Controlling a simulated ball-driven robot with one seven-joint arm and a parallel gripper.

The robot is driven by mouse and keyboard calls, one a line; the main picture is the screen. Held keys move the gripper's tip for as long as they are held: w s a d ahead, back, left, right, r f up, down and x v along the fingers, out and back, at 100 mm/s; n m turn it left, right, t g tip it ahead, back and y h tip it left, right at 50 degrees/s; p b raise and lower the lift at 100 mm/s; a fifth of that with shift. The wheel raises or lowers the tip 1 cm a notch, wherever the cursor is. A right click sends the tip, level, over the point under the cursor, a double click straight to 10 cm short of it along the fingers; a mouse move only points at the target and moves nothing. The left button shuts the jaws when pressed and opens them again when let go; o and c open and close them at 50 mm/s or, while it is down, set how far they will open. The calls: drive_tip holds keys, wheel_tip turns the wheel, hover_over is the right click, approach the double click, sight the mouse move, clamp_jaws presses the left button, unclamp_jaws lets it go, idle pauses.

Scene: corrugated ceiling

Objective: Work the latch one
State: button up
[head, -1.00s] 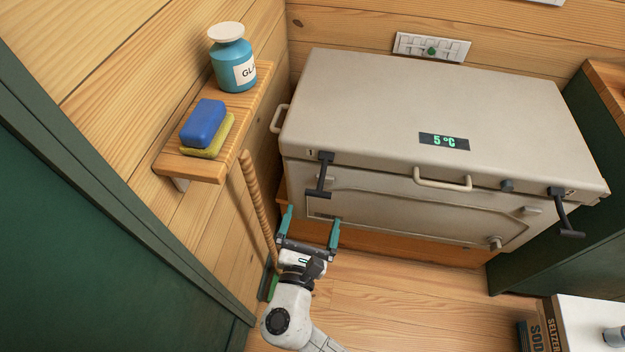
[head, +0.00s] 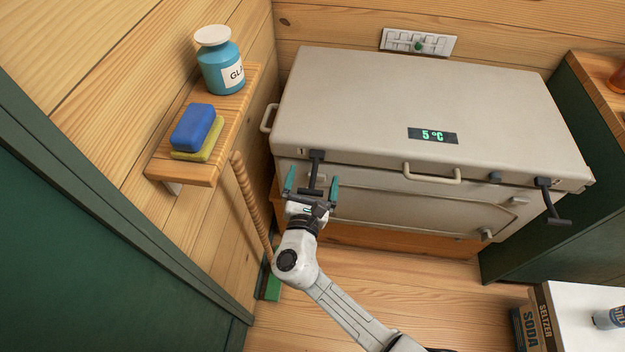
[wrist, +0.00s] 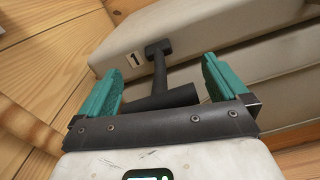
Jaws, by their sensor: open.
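Latch one (head: 316,172) is a black T-shaped handle on the left front of the beige cool box (head: 400,100), beside a "1" label. It hangs down from the lid edge over the front. My gripper (head: 312,180) has green fingers and is open. In the head view its fingers stand left and right of the latch. In the wrist view the latch's stem and crossbar (wrist: 160,98) show between the two fingers (wrist: 160,85), with visible gaps around the stem. I cannot tell whether the crossbar touches the gripper.
A second black latch (head: 551,203) hangs open-angled at the box's right front. A pale lid handle (head: 432,178) sits between them. A wooden shelf (head: 212,170) with a sponge (head: 197,128) and jar (head: 221,65), and a broom handle (head: 249,200), are close on the left.

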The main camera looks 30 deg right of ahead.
drive_tip(key=shift+c, duration=0.4)
drive_tip(key=c, duration=1.3)
drive_tip(key=shift+f+b, duration=0.15)
drive_tip(key=shift+b, duration=0.35)
